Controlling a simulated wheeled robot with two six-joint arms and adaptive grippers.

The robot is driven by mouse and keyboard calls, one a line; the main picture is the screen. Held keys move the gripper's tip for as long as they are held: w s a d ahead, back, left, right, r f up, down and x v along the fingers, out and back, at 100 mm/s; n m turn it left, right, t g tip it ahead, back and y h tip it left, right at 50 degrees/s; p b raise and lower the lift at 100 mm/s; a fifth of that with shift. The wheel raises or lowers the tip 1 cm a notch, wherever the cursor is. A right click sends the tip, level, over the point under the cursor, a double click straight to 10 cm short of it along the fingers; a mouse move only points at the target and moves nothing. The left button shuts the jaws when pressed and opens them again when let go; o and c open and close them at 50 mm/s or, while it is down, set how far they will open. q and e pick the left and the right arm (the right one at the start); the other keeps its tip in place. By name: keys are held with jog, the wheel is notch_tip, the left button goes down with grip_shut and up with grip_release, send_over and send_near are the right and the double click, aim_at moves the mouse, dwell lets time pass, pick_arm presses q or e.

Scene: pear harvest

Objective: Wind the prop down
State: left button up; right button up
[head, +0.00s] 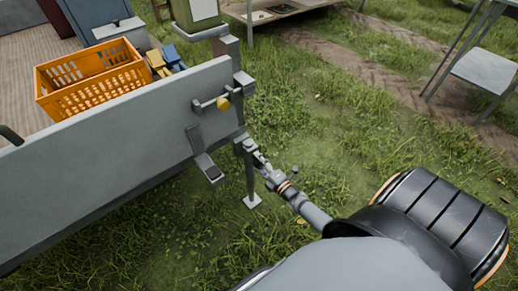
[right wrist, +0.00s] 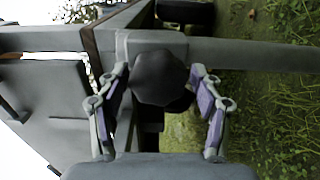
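I cannot tell whether the foot touches the ground. My right gripper (head: 257,157) is at the prop's upper end, reaching in from the lower right. In the right wrist view a dark rounded knob (right wrist: 160,78) sits between the fingers of my right gripper (right wrist: 160,72). The fingers are apart, with a gap on each side of the knob. The grey bar (right wrist: 260,55) runs off to the right behind it. My left gripper is not in view.
An orange crate (head: 90,98) stands on the trailer. Grass to the right is open; a grey table (head: 487,68) stands far right.

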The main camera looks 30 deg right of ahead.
dwell(0.3)
jog(key=s, duration=1.2)
jog(key=shift+d, duration=0.45)
